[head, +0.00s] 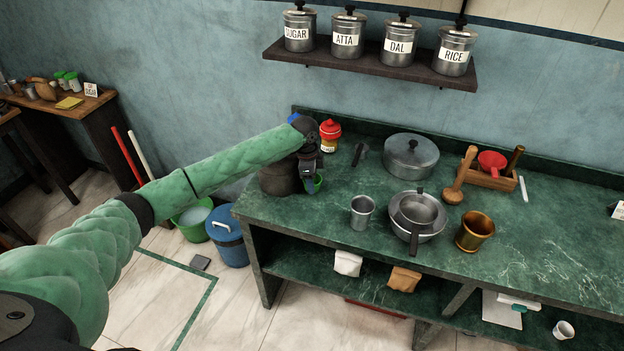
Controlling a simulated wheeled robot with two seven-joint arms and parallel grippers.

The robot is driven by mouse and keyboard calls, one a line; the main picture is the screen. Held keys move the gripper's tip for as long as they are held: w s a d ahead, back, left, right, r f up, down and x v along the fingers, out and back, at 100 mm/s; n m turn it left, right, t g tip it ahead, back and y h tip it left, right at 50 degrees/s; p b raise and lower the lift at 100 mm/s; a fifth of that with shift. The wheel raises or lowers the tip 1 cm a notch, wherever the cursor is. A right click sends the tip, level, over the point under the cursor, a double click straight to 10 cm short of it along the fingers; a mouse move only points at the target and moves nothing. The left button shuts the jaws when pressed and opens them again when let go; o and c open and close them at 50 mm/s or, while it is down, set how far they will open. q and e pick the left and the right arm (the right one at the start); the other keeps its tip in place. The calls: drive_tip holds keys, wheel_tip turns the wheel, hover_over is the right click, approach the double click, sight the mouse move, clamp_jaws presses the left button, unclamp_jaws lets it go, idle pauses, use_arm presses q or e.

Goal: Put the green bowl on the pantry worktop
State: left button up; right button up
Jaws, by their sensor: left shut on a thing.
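The green worktop (330,225) runs along the wall under a shelf of labelled jars. My left arm reaches in from the left to the worktop's left end. My left gripper (312,176) points down there and is shut on the green bowl (316,184). The bowl is small and mostly hidden by the gripper. I cannot tell whether its base touches the worktop. My right gripper is out of view.
A dark pot (279,180) stands close beside the gripper, and a red-lidded jar (329,137) behind it. A steel cup (361,212), a lidded pot (411,158), steel pans (418,212) and a brass mortar (474,232) stand to the right. The worktop's front left is clear.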

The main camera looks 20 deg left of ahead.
use_arm(q)
drive_tip(key=shift+f, duration=0.1)
drive_tip(key=o, duration=1)
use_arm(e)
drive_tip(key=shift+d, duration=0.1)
use_arm(q)
drive_tip(key=shift+r, duration=0.5)
drive_tip(key=r+b, duration=0.1)
drive_tip(key=r, duration=0.2)
drive_tip(key=r+b, duration=0.1)
drive_tip(key=r, duration=0.2)
drive_tip(key=a+r+b, duration=0.1)
drive_tip(key=r, duration=0.2)
drive_tip(key=shift+a+r, duration=0.1)
drive_tip(key=shift+r, duration=0.3)
drive_tip(key=shift+s+a+r, duration=0.1)
drive_tip(key=shift+r, duration=0.55)
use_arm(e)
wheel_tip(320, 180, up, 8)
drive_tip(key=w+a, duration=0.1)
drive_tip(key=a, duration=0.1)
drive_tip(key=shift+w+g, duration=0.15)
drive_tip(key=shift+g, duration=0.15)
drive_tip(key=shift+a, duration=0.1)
